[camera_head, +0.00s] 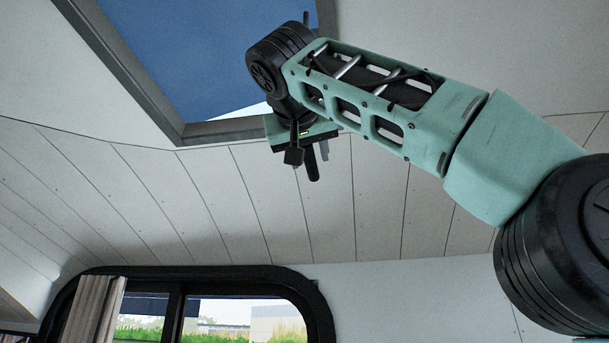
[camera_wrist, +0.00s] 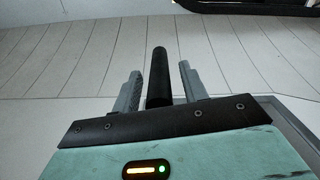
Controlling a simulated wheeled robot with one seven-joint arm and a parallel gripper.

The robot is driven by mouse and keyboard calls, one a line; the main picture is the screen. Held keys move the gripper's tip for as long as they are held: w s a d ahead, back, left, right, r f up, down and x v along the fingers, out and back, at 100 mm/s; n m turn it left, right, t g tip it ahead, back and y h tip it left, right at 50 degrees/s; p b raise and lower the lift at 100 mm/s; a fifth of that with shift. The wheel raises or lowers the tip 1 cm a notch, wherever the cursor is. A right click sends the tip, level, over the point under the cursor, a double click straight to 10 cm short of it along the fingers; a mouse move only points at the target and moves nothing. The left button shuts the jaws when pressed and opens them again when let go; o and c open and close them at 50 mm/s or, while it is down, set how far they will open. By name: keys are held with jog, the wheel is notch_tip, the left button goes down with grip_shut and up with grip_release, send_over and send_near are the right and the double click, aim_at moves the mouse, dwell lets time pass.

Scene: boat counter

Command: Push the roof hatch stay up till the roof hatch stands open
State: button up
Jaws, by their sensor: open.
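The roof hatch (camera_head: 190,50) fills the top of the head view as a blue area inside a dark grey frame (camera_head: 215,130). A pale sliver shows near its lower right corner. I cannot tell from this view how far the hatch stands open. The stay (camera_wrist: 158,75), a black round bar, lies between the two grey fingers in the wrist view, nearer the left one. Its lower end (camera_head: 312,168) shows in the head view below the hatch frame. My gripper (camera_head: 308,154) is open around the bar, with a clear gap on the right. My wrist hides the bar's upper end.
A window (camera_head: 240,320) with a black frame and a beige curtain (camera_head: 95,310) is below on the left. Pale planked ceiling (camera_head: 230,200) surrounds the hatch. The space below my gripper is clear.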

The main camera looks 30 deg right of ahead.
jog(key=v, duration=1.7)
jog(key=shift+s+b, duration=0.15)
jog(key=shift+b, duration=0.2)
jog(key=shift+a, duration=0.1)
